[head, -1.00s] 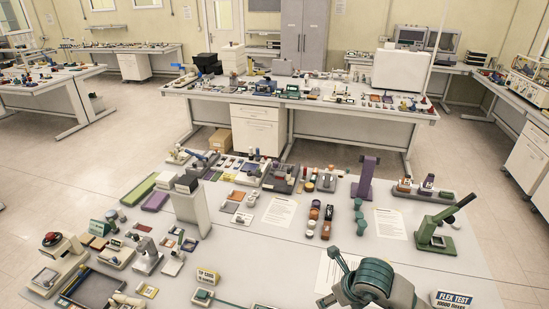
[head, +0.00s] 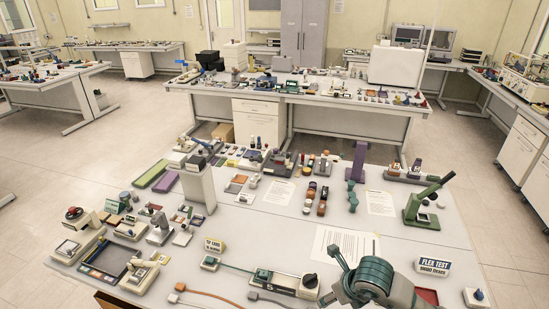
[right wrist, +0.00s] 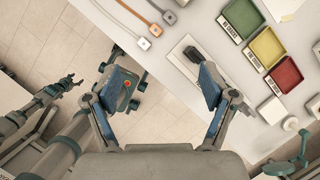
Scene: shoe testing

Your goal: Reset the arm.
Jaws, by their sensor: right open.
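My right gripper (right wrist: 165,90) shows in the right wrist view with its two blue-padded fingers spread wide and nothing between them. It hangs over the near edge of the white table (right wrist: 165,95). Beyond the right finger, a grey device with a black knob (right wrist: 190,54) is on the table. A grey, claw-like arm end at the left edge of this view looks like my left gripper (right wrist: 68,84); its jaws are too small to read. In the head view, a grey and teal part at bottom right looks like part of my arm. Neither gripper shows clearly there.
The table (head: 270,235) carries many small testing devices, among them a green lever press (head: 425,205) and a FLEX TEST sign (head: 435,265). Green, yellow and red trays (right wrist: 285,75) stand at right in the wrist view. Floor (right wrist: 60,40) shows beyond the table edge.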

